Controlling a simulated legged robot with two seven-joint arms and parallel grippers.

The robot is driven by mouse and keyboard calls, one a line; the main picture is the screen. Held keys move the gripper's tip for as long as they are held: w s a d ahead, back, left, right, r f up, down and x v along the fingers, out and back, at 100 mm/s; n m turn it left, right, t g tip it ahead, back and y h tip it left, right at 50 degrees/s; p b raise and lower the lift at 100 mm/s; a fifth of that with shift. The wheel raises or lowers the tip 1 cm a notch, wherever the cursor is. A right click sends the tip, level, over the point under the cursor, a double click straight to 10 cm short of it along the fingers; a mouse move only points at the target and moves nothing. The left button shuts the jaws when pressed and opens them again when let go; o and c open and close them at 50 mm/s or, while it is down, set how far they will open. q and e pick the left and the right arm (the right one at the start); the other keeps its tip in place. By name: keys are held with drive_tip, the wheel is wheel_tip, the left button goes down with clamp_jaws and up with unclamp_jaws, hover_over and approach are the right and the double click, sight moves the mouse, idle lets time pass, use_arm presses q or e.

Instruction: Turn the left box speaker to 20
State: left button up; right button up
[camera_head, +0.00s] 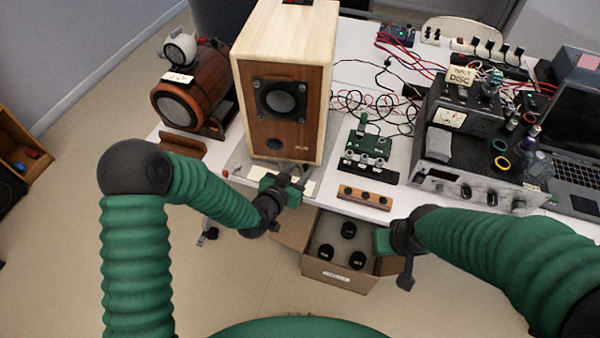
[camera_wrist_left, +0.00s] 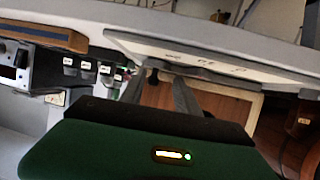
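The wooden box speaker (camera_head: 311,108) stands upright on the left part of the table, with a light frame, brown front and dark round driver. At its foot is a pale plate with small dark marks, which also shows in the wrist view (camera_wrist_left: 215,58); I cannot read them. My left gripper (camera_head: 287,189) is at this plate, just in front of the speaker. In the wrist view its two grey fingers (camera_wrist_left: 160,92) are apart, with a small dark piece near their tips; contact is unclear. My right gripper (camera_head: 395,252) is above the cardboard box's right side, its fingers unclear.
A barrel-shaped wooden speaker (camera_head: 205,90) stands to the left. A green board (camera_head: 370,145) and a wooden strip with knobs (camera_head: 366,196) lie to the right. An open cardboard box (camera_head: 335,275) with several black knobs sits below the table edge. Electronics and cables crowd the right.

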use_arm(q)
drive_tip(key=shift+w+d+f, duration=0.15)
drive_tip(key=shift+w, duration=0.1)
drive_tip(key=shift+d, duration=0.8)
drive_tip(key=c, duration=0.6)
drive_tip(key=shift+c, duration=0.9)
drive_tip(key=shift+a, duration=0.55)
clamp_jaws()
drive_tip(key=shift+d, duration=0.2)
drive_tip(key=shift+w+a+r, duration=0.1)
drive_tip(key=shift+w+r, duration=0.05)
drive_tip(key=shift+r, duration=0.05)
